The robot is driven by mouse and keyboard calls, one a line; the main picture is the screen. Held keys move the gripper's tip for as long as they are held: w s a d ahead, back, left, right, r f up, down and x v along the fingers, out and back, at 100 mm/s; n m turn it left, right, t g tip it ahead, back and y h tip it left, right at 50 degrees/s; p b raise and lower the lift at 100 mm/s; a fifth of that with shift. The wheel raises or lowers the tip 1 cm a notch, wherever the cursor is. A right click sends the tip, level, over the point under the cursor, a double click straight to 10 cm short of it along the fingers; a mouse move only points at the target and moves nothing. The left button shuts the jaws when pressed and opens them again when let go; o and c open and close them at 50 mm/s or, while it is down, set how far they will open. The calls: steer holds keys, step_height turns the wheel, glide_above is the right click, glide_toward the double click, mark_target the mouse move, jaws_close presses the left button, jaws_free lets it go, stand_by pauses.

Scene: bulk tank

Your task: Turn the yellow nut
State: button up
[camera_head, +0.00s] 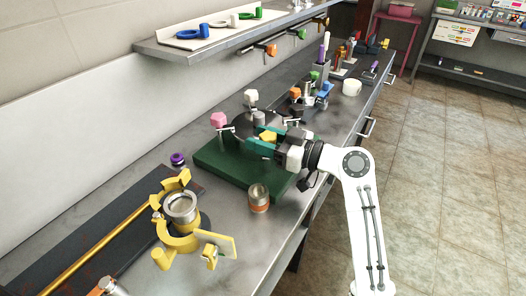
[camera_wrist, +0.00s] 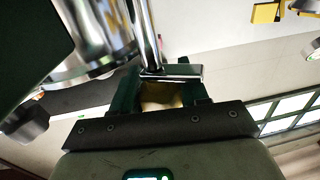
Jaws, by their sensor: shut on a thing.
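The yellow nut (camera_head: 268,137) is on a metal fitting above a dark green base (camera_head: 215,170) on the bench. My gripper (camera_head: 263,138) reaches in from the right with its teal fingers on either side of the nut, shut on it. In the wrist view the nut (camera_wrist: 160,97) shows as a yellowish shape between the two dark green fingers, partly hidden by them and by a metal bar (camera_wrist: 172,74) in front. A pink nut (camera_head: 218,119) and a white nut (camera_head: 251,95) stand on the same base, to the left and behind.
A copper-coloured cup-like fitting (camera_head: 259,198) stands in front of the green base. A yellow clamp-like fixture (camera_head: 180,215) is at the near left. Several coloured fittings and a white cup (camera_head: 352,87) are farther along the bench. A shelf (camera_head: 225,40) hangs above the back.

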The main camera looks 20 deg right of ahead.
steer(key=shift+f+n+g+y+b, duration=0.2)
steer(key=shift+n+g+y+b, duration=0.95)
steer(key=shift+b, duration=0.5)
steer(key=shift+s+r+n+g+y+b, duration=0.1)
steer(key=shift+n+g+y+b, duration=0.2)
steer(key=shift+g+b, duration=0.2)
steer(key=shift+a+r+g, duration=0.1)
steer(key=shift+g, duration=0.15)
steer(key=o, duration=1)
steer(key=shift+c, duration=0.2)
steer(key=b+v, duration=0.1)
steer(key=v, duration=1)
